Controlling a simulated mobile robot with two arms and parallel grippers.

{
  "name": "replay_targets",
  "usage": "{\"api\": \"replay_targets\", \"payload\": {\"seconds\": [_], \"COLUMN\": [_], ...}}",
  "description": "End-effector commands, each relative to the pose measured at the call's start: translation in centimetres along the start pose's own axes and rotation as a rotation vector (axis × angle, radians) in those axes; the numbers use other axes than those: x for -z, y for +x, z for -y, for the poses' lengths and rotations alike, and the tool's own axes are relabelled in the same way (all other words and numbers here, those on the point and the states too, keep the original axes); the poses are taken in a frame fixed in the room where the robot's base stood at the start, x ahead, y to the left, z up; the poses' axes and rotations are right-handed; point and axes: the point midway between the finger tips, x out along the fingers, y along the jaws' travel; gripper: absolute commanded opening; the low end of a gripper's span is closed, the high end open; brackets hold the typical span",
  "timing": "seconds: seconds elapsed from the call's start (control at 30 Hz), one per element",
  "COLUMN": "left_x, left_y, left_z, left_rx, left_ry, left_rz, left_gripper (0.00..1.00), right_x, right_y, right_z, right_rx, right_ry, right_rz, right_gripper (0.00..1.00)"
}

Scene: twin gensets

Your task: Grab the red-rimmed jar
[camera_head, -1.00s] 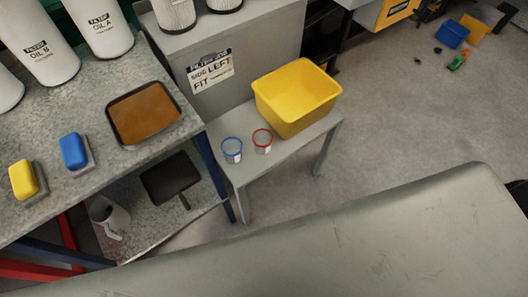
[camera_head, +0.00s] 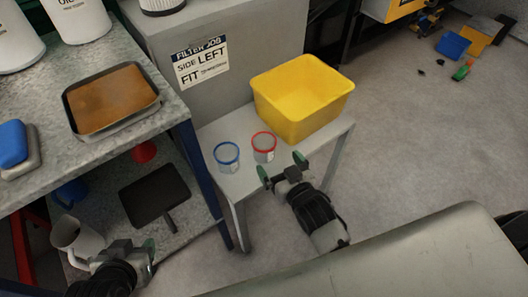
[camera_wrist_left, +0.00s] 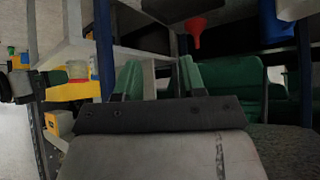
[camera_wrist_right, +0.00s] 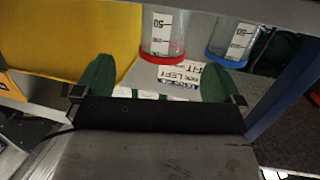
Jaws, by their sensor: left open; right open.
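The red-rimmed jar (camera_head: 264,150) is a clear cup standing upright on the low grey bench, between the blue-rimmed jar (camera_head: 227,157) and the yellow bin. My right gripper (camera_head: 283,166) is open and empty, just in front and to the right of it in the head view. In the right wrist view, which looks upside down, the red-rimmed jar (camera_wrist_right: 162,38) appears just beyond the open fingers (camera_wrist_right: 155,75), with a printed scale on its side. The blue-rimmed jar (camera_wrist_right: 233,42) is beside it. My left gripper (camera_head: 130,254) is open and empty, low near the left workbench.
The yellow bin (camera_head: 290,113) stands close beside the red-rimmed jar. The left workbench (camera_head: 172,95) carries a brown-filled tray (camera_head: 108,100); its lower shelf holds a dark pan (camera_head: 154,193) and a white mug (camera_head: 78,238). The grey floor (camera_head: 420,130) at right is mostly clear.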

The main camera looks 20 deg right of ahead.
Motion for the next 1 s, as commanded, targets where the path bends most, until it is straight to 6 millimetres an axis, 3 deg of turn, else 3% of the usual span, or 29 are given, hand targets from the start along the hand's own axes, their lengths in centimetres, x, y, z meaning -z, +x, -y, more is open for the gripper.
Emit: {"api": "replay_targets", "payload": {"seconds": [0.1,0.37,0.53,0.8,1.0], "left_x": [1.3,2.8,4.8,8.3,9.3], "left_y": [0.5,0.6,0.8,-0.1,-0.7], "left_z": [-0.2,-0.5,-0.8,-1.4,-1.6], "left_rx": [-0.005,-0.011,-0.021,-0.036,-0.041], "left_ry": [0.001,0.003,0.004,0.003,0.003], "left_rz": [-0.092,-0.189,-0.337,-0.598,-0.673], "left_gripper": [0.4,0.4,0.4,0.4,0.4], "right_x": [-0.1,-0.2,-0.6,-0.8,-0.6], "right_y": [1.6,2.9,4.3,6.9,7.7], "right_z": [0.0,0.1,0.4,0.5,0.5], "right_rx": [0.0,0.001,0.001,0.0,0.001], "right_ry": [0.0,0.0,0.0,0.0,0.001], "right_rz": [-0.002,0.002,0.001,0.001,0.001], "right_gripper": [0.99,0.99,0.99,0.99,0.99]}}
